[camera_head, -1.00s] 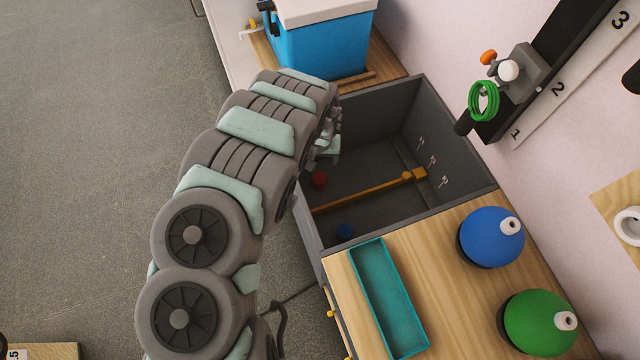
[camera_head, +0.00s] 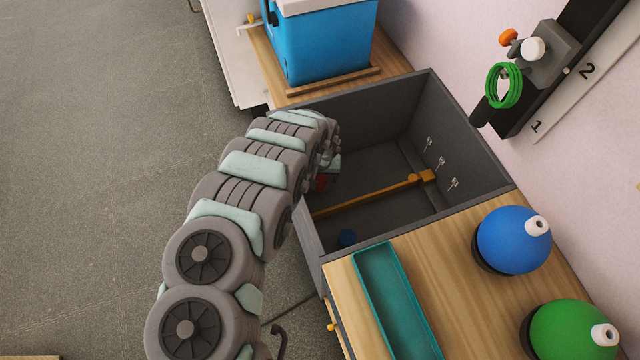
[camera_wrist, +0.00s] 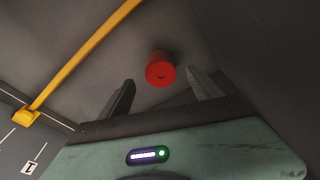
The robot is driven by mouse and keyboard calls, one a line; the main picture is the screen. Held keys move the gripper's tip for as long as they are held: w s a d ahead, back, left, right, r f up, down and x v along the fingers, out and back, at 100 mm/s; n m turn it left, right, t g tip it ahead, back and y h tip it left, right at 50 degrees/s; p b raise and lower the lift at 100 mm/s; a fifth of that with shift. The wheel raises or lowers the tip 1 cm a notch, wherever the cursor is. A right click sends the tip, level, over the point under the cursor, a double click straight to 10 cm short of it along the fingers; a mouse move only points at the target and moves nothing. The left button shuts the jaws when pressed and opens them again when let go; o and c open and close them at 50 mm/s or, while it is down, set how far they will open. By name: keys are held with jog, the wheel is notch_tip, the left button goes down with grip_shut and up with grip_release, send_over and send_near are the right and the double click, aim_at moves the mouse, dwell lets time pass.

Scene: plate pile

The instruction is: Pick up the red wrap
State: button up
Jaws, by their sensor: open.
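The red wrap (camera_wrist: 160,70) is a short red cylinder on the grey floor of the deep bin in the wrist view. It lies ahead of my gripper (camera_wrist: 158,86), roughly centred beyond the gap between the two fingers. The fingers are apart and empty. In the head view the red wrap (camera_head: 322,183) is partly hidden by my arm, and my gripper (camera_head: 330,165) is inside the left part of the bin. I cannot tell the exact distance from the fingertips to the wrap.
A yellow bar (camera_head: 370,195) crosses the grey bin (camera_head: 466,215). A blue object (camera_head: 347,238) lies on the near side of the bar. A teal tray (camera_head: 395,305), a blue dome (camera_head: 513,240) and a green dome (camera_head: 572,330) stand on the wooden top. A blue box (camera_head: 325,45) is behind.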

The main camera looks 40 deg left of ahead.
aim_at(320, 180)
jog(key=shift+w+a+f+b, duration=0.15)
jog(key=shift+f+b, duration=0.2)
jog(key=shift+f, duration=0.8)
jog(key=shift+w+a+f+b, duration=0.15)
jog(key=shift+f+b, duration=0.15)
jog(key=shift+f, duration=0.85)
jog(key=c, duration=1.5)
jog(key=shift+o, duration=0.2)
jog(key=shift+r, duration=0.2)
